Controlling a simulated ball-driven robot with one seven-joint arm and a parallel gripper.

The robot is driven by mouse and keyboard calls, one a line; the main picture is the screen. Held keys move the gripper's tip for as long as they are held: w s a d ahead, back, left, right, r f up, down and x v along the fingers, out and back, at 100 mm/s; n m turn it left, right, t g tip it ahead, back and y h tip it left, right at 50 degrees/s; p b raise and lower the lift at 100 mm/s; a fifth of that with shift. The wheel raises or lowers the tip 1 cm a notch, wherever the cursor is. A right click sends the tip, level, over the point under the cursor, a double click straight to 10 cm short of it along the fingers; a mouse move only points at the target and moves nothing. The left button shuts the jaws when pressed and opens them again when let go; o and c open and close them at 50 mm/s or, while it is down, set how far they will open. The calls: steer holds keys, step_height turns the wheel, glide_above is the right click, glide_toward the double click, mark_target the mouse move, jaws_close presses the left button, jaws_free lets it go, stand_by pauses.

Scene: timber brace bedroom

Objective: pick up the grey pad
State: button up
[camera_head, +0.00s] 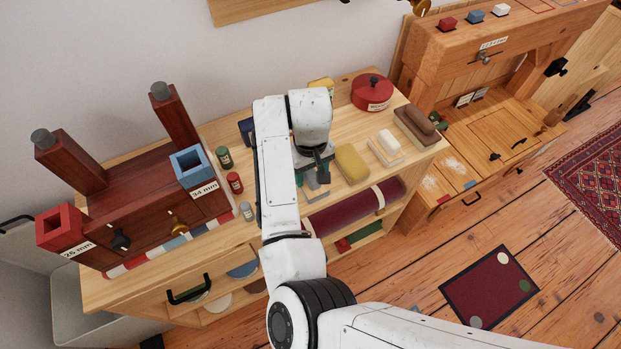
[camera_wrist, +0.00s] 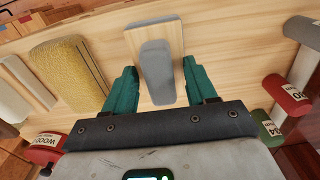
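The grey pad (camera_wrist: 157,72) is a rounded grey block on a small pale wooden board in the wrist view. A grey strip (camera_wrist: 153,22) shows at the board's far end. My gripper (camera_wrist: 155,63) is open, with one teal finger on each side of the pad and a visible gap to each. I cannot tell how far above the shelf top the fingertips are. In the head view my gripper (camera_head: 313,172) is over the wooden unit's top, and a grey piece (camera_head: 312,180) shows partly hidden beneath it.
A yellow block (camera_head: 351,163) and a white block on a board (camera_head: 387,146) lie to the right. A red lidded pot (camera_head: 372,91) stands behind. Green (camera_head: 224,157) and red (camera_head: 235,182) small cylinders stand to the left, beside the dark wooden stand (camera_head: 150,215).

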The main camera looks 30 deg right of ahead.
steer(key=c, duration=1)
steer(key=shift+o, duration=0.2)
steer(key=shift+r, duration=0.1)
steer(key=shift+r, duration=0.5)
steer(key=s+r+p, duration=0.3)
steer(key=s+r, duration=0.8)
steer(key=s, duration=0.3)
steer(key=shift+r, duration=0.4)
